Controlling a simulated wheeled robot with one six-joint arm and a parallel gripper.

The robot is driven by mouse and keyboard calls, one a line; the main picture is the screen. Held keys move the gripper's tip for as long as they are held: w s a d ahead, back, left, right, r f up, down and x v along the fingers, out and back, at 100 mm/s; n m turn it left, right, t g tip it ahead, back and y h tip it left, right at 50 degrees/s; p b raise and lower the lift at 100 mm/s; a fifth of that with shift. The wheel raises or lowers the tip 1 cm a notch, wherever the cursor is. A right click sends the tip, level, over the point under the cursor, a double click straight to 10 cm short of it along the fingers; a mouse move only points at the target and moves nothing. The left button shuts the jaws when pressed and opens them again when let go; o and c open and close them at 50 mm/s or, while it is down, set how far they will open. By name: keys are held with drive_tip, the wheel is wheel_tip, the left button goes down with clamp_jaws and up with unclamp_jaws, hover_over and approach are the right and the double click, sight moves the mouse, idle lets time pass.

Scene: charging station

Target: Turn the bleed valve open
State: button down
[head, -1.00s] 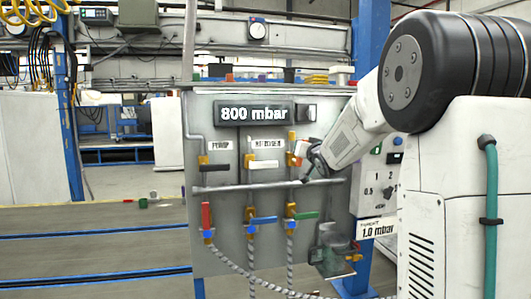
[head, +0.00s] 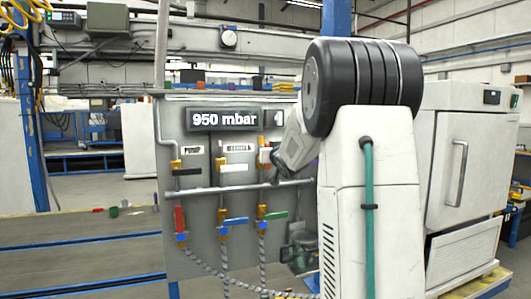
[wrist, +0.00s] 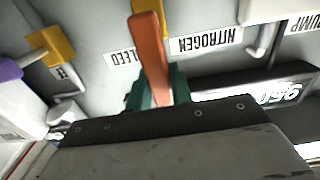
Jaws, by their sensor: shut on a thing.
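The bleed valve's orange-red lever (wrist: 151,55) rises from between my gripper's dark green fingers (wrist: 155,92) in the wrist view, beside the label reading "BLEED" (wrist: 122,57). Its orange-yellow body (wrist: 147,6) is at the top edge, partly cut off. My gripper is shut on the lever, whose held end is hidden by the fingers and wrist. In the head view my gripper (head: 277,160) is at the upper right of the grey panel (head: 200,260), and only a little of the valve shows. The panel display (head: 222,120) reads 950 mbar.
The pump valve's black handle (head: 187,172) and the nitrogen valve's white handle (head: 233,168) are left of my gripper. Red (head: 179,217), blue (head: 235,221) and green (head: 276,216) handles sit below a horizontal pipe (head: 235,188). A yellow valve with a purple handle (wrist: 9,71) is close by.

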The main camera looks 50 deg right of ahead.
drive_tip(key=c, duration=1.2)
unclamp_jaws()
drive_tip(key=shift+d, duration=0.1)
drive_tip(key=shift+c, duration=0.2)
drive_tip(key=v, duration=0.7)
drive_tip(key=shift+s+a, duration=0.2)
drive_tip(key=shift+s, duration=0.15)
